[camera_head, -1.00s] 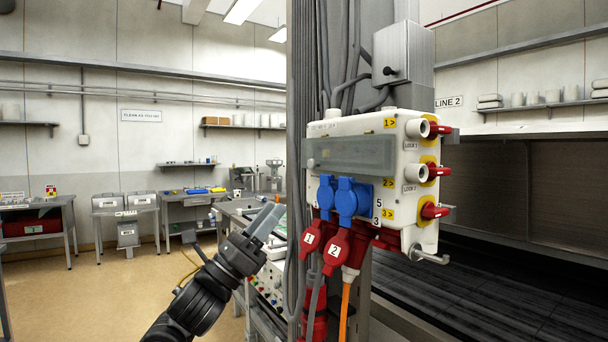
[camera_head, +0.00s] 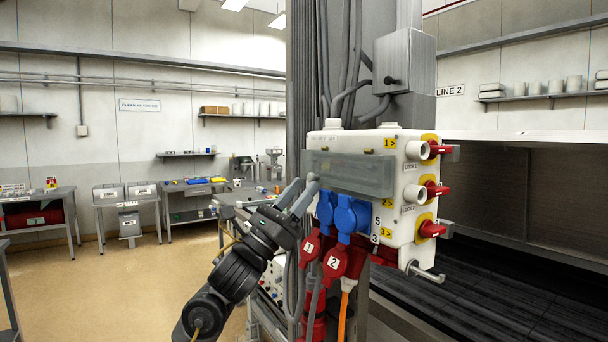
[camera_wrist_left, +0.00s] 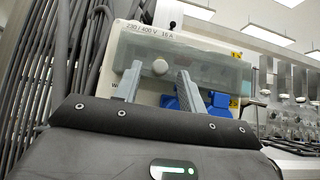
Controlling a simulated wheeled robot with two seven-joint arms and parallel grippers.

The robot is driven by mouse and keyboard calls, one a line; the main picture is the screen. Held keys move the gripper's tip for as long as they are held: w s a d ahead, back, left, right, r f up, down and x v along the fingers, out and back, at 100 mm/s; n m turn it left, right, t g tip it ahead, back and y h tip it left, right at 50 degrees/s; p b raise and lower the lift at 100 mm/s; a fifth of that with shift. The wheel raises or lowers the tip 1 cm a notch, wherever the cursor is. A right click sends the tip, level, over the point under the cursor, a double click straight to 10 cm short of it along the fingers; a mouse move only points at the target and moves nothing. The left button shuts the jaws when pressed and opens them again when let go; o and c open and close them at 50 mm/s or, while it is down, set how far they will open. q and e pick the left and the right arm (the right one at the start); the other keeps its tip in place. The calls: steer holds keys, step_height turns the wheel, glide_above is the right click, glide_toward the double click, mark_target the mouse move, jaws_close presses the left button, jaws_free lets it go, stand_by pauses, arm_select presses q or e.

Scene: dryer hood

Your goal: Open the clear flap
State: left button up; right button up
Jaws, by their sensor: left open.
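The clear flap (camera_head: 352,173) is a see-through panel on the front of a white electrical box, lying down over the upper front. A small round pale knob (camera_head: 312,177) sits at its left end; it shows in the left wrist view (camera_wrist_left: 160,67) too. My left gripper (camera_head: 302,188) is open at the flap's left end. In the left wrist view its two fingers (camera_wrist_left: 158,72) stand on either side of the knob, with a gap to each. I cannot tell whether the fingertips reach as deep as the knob. My right gripper is not in view.
Blue sockets (camera_head: 342,214) and red plugs (camera_head: 334,262) sit below the flap. Red rotary switches (camera_head: 432,190) stick out on the box's right side. Grey cables (camera_head: 325,70) run down the column to the left. The floor (camera_head: 120,270) at left is open.

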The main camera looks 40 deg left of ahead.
arm_select(q)
steer(key=shift+w+d+r, duration=0.15)
steer(key=shift+w+r, duration=0.3)
jaws_close()
